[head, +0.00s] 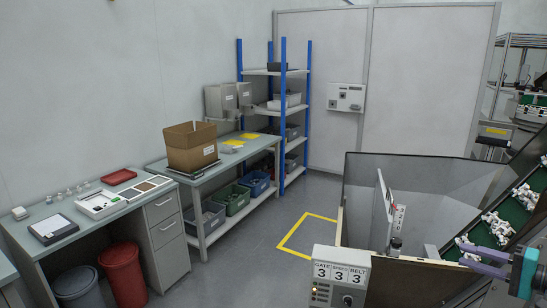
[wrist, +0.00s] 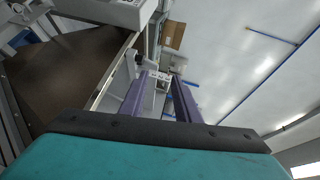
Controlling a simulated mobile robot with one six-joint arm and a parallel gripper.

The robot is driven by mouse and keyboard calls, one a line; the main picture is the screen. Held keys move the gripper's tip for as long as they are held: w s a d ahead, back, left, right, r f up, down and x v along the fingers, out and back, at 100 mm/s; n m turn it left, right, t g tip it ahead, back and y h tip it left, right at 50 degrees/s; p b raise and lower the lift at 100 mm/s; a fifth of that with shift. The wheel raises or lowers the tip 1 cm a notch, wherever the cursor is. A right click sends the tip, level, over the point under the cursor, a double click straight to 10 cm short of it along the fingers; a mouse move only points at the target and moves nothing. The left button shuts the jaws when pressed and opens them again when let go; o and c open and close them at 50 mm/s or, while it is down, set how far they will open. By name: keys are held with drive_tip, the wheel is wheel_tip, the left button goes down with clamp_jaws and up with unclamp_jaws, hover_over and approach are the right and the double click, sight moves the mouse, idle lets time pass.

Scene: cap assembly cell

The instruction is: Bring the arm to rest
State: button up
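My gripper (head: 464,255) is at the lower right of the head view, level and pointing left, in front of the feeder machine. Its two purple fingers are apart, with a gap between them. In the wrist view the fingers of my gripper (wrist: 163,82) reach out from the teal body with a gap between them. I see nothing held there; only distant background shows through the gap. Most of my arm is outside the head view.
The grey hopper (head: 440,180) and green belt (head: 510,212) with white parts stand close to my gripper. The workbench (head: 95,215), cardboard box (head: 190,146) and blue shelf rack (head: 283,110) are farther left. Floor is clear between.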

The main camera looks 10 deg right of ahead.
drive_tip(key=w+a+f+n+g+y, duration=0.1)
drive_tip(key=w+a+f+g, duration=0.3)
drive_tip(key=a+f, duration=0.85)
drive_tip(key=w+a+f+g, duration=0.45)
drive_tip(key=a+f, duration=0.55)
drive_tip(key=f, duration=0.5)
drive_tip(key=s+a+f+n+g, duration=0.2)
drive_tip(key=s+a+f, duration=0.1)
drive_tip(key=a+f, duration=0.5)
drive_tip(key=s+a+f+n+g, duration=0.1)
drive_tip(key=s+a+f+g, duration=0.15)
drive_tip(key=a+f, duration=0.55)
drive_tip(key=s+a+f+n+g+h, duration=0.3)
drive_tip(key=s+a+f+h, duration=0.1)
drive_tip(key=s+f, duration=0.4)
drive_tip(key=s+a+f+n+g+h+b, duration=0.1)
drive_tip(key=s+a+f+n+g+h, duration=0.2)
drive_tip(key=s, duration=1)
drive_tip(key=a+f+n+h, duration=0.1)
drive_tip(key=a+f, duration=0.2)
drive_tip(key=f, duration=0.2)
drive_tip(key=shift+a+f+g, duration=0.15)
drive_tip(key=shift+g, duration=0.25)
drive_tip(key=shift+s, duration=0.15)
